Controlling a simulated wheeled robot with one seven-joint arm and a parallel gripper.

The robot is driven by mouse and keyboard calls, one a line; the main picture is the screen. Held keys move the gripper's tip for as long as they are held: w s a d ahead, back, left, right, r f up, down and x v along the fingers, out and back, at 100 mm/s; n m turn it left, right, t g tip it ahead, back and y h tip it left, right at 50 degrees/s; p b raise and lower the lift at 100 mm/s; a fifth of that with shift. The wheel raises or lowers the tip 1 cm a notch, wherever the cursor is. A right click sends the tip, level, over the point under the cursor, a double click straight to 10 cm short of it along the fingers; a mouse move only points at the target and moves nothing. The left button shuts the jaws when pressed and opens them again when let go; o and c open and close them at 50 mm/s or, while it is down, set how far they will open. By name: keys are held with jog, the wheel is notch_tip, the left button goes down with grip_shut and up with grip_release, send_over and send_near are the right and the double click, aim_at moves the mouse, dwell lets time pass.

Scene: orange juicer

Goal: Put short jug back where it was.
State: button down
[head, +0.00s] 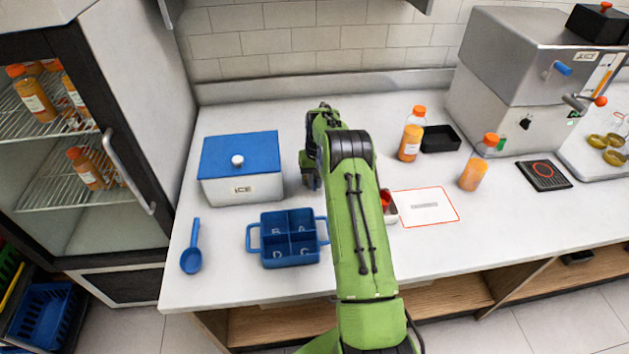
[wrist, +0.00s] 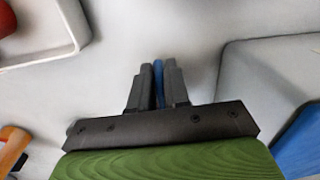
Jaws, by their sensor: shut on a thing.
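No jug shape can be made out in either view. The blue carrier (head: 266,241), with compartments marked A to D, stands in front of the gripper and apart from it.
The ice box (head: 243,188) with blue lid and a blue scoop (head: 191,260) are at left.

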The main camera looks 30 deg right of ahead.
jog(key=c, duration=1.5)
grip_release()
jog(key=shift+f, duration=0.15)
jog(key=shift+c, duration=0.2)
jog(key=o, duration=0.4)
jog(key=shift+o, duration=0.2)
